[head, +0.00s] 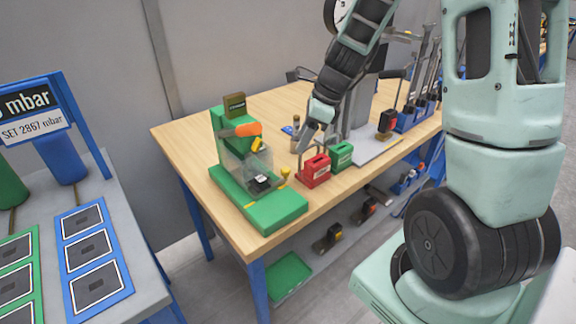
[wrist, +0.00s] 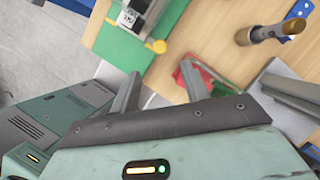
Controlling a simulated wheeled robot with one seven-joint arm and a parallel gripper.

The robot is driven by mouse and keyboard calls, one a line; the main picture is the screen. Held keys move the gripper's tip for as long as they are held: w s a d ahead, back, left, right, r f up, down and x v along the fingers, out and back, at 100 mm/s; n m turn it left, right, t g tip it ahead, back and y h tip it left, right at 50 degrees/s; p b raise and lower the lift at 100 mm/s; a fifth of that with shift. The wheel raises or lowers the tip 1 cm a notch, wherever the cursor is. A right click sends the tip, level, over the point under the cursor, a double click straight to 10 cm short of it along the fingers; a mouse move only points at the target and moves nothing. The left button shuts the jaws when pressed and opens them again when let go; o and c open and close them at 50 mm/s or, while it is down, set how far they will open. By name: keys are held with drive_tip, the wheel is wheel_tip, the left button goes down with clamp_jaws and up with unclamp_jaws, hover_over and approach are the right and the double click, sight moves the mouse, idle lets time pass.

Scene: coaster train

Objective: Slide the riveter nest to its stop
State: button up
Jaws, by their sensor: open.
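The green riveter (head: 225,130) stands on the left part of the wooden bench, with an orange handle and a clear guard. Its nest (head: 262,183), holding a small black and white part, sits low on the green base behind the guard. A yellow knob (head: 285,172) is at the nest's right side. In the wrist view the nest (wrist: 133,14) and knob (wrist: 159,46) are at the top. My gripper (head: 304,140) is open and empty, above the bench to the right of the riveter, apart from the knob. In the wrist view its fingers (wrist: 160,86) point toward the bench.
A red box (head: 315,170) and a green box (head: 341,154) with looped handles stand right of the riveter, close to my gripper. A grey press plate (head: 378,148) lies beyond them. A small brown-topped cylinder (head: 295,122) stands behind. The bench's front edge is near the riveter base.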

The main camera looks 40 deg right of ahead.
sight(286, 169)
drive_tip(key=b+x, duration=0.1)
drive_tip(key=x, duration=0.9)
drive_tip(key=shift+f, duration=0.1)
